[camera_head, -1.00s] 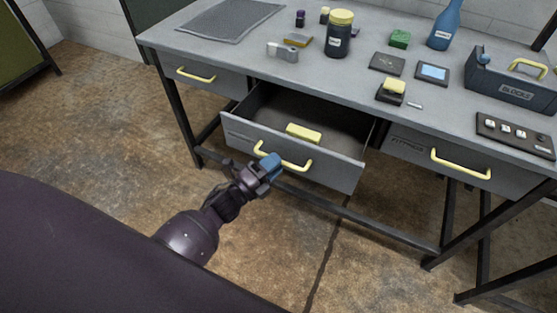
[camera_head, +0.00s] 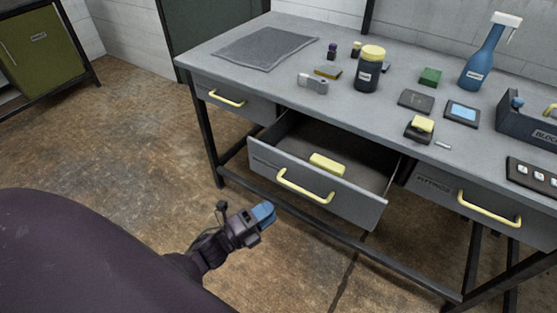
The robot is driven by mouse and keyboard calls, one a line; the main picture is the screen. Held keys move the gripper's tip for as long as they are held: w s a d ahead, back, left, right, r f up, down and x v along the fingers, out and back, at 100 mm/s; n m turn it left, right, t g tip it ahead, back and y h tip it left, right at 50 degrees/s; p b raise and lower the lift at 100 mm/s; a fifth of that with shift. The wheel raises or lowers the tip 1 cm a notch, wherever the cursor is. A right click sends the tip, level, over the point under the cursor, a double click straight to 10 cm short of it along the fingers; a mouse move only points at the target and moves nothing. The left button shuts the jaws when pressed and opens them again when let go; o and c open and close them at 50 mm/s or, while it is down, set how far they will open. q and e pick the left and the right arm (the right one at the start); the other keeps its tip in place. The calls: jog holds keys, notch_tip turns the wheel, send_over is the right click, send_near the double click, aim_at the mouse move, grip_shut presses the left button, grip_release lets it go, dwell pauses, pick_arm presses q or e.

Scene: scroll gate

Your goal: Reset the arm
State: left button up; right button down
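My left gripper (camera_head: 264,214) has blue fingertips and hangs over the floor at the lower middle, in front of and left of the open drawer. It is apart from the drawer handle (camera_head: 305,187) and holds nothing that I can see. Its fingers look close together, but the gap between them is not clear. My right gripper is out of view. The middle drawer (camera_head: 350,200) is pulled out, with a yellow block (camera_head: 327,164) lying inside it.
The grey workbench (camera_head: 290,80) carries a mat (camera_head: 265,47), a dark jar (camera_head: 368,75), a blue spray bottle (camera_head: 482,62), a toolbox (camera_head: 525,122) and small items. Closed drawers flank the open one. A green cabinet (camera_head: 42,50) stands far left. The floor in front is clear.

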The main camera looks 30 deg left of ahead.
pick_arm(q)
jog(key=s+a+f+n+g+y+p, duration=0.2)
jog(key=s+n+g+y, duration=0.5)
jog(key=s+n, duration=0.7)
jog(key=n+y, duration=0.1)
jog(key=n, duration=0.7)
jog(key=shift+s+f+n, duration=0.2)
jog(key=shift+s+n, duration=0.1)
jog(key=shift+s, duration=0.05)
jog(key=shift+a, duration=0.1)
